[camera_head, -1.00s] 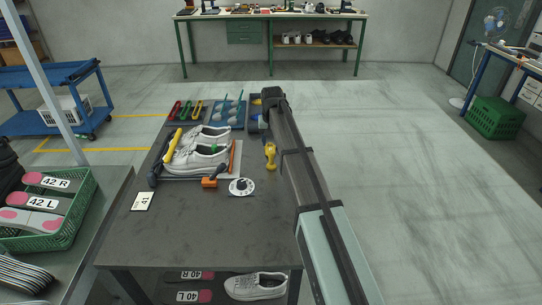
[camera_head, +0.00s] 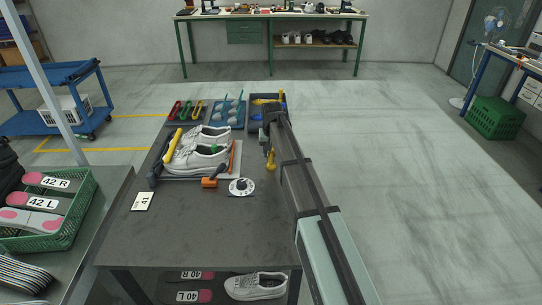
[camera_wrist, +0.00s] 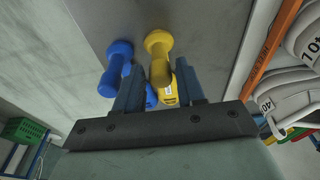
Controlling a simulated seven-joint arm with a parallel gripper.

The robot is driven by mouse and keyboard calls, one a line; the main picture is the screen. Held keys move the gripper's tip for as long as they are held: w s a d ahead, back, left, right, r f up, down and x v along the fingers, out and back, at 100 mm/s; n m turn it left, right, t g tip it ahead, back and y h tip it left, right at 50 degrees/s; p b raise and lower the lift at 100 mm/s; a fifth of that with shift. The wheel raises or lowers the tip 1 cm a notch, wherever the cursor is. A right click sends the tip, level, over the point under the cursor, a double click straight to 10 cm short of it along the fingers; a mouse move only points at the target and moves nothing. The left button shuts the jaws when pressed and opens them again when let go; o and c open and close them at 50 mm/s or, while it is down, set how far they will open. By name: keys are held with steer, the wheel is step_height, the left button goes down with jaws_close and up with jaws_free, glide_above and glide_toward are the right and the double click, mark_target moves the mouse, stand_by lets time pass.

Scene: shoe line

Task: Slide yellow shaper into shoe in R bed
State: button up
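A yellow shaper (camera_head: 271,164) lies on the dark table right of the shoes, partly hidden by my gripper (camera_head: 268,143). In the wrist view the yellow shaper (camera_wrist: 159,44) lies between the fingers of my gripper (camera_wrist: 158,68), which are apart on either side of it; contact cannot be told. A blue shaper (camera_wrist: 116,68) lies close beside the left finger. Two white shoes sit in a holder on the table, a nearer one (camera_head: 192,160) and a farther one (camera_head: 208,134). An orange lettered bar (camera_wrist: 264,52) runs along the shoe side.
A round white dial (camera_head: 241,187) and an orange block (camera_head: 209,183) with a dark handle stand before the shoes. A card (camera_head: 142,201) lies left. The front tabletop is clear.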

steer(key=c, duration=0.6)
steer(key=shift+o, duration=0.2)
steer(key=shift+r, duration=3.05)
steer(key=shift+a, duration=0.1)
